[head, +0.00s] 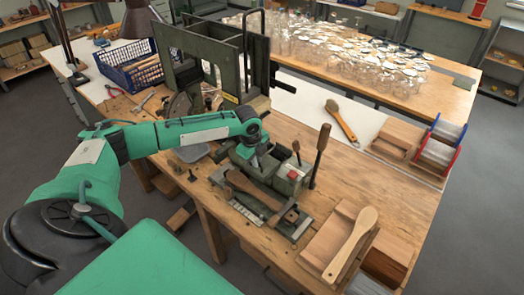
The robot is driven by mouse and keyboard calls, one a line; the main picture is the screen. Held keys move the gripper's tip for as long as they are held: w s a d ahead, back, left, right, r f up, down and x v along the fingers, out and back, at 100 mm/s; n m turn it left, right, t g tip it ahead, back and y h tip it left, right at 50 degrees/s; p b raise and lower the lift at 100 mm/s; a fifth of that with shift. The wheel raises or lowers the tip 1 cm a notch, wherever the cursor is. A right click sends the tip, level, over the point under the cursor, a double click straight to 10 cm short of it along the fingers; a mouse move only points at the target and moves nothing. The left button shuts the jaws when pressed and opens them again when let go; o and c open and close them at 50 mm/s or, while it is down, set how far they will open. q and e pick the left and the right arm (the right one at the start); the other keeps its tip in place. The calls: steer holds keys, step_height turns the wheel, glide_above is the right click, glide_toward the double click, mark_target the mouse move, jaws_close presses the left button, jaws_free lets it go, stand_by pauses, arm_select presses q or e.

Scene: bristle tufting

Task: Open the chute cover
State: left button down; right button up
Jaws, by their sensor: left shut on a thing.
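My left arm reaches in from the left, and its gripper (257,165) points down at the grey-green tufting machine (270,178) on the wooden bench. The gripper is shut on a part at the machine's top left, which appears to be the chute cover. The fingers and the held part are small and partly hidden, so I cannot tell how far the cover is open. My right gripper is not in view.
A wooden brush body (252,192) lies across the machine's front. A wooden tray with a paddle-shaped piece (350,245) is at front right. A brush (341,121) lies behind. A tall dark green frame (205,60) and a blue crate (130,68) stand at back left.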

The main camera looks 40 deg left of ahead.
arm_select(q)
steer(key=c, duration=1.5)
jaws_free()
step_height(320, 180, up, 14)
steer(key=s+b, duration=0.2)
steer(key=b, duration=0.1)
steer(key=shift+s+a+f, duration=0.15)
steer(key=shift+s+f, duration=0.1)
steer(key=shift+s, duration=0.15)
